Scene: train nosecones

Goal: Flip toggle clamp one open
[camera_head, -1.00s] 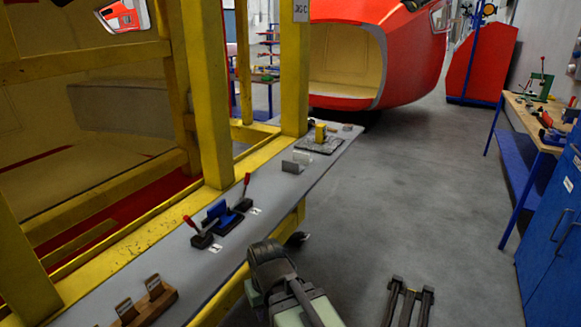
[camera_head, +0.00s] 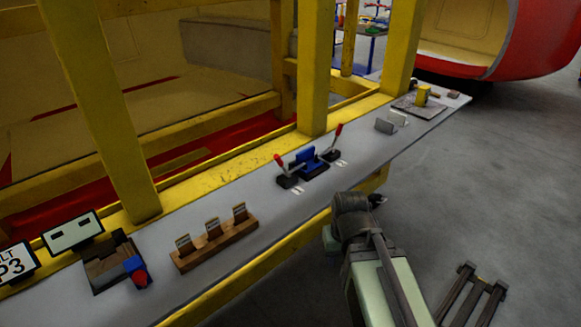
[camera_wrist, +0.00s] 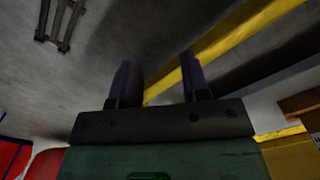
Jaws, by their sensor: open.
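Two toggle clamps with red-tipped levers stand on the grey shelf (camera_head: 235,262), one on each side of a blue block (camera_head: 306,160). The left clamp (camera_head: 287,172) has its lever leaning up and left. The right clamp (camera_head: 334,145) has its lever leaning up and right. My gripper (camera_head: 377,200) is to the right of the shelf's front edge, apart from both clamps. In the wrist view my gripper (camera_wrist: 160,82) shows two dark fingers spread apart with nothing between them. The clamps are not visible in the wrist view.
A wooden holder with several cards (camera_head: 214,240) stands left of the clamps. Grey plates (camera_head: 388,123) and a yellow item on a tray (camera_head: 422,95) stand farther right. Yellow frame posts (camera_head: 316,70) rise behind the shelf. The floor to the right is mostly open.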

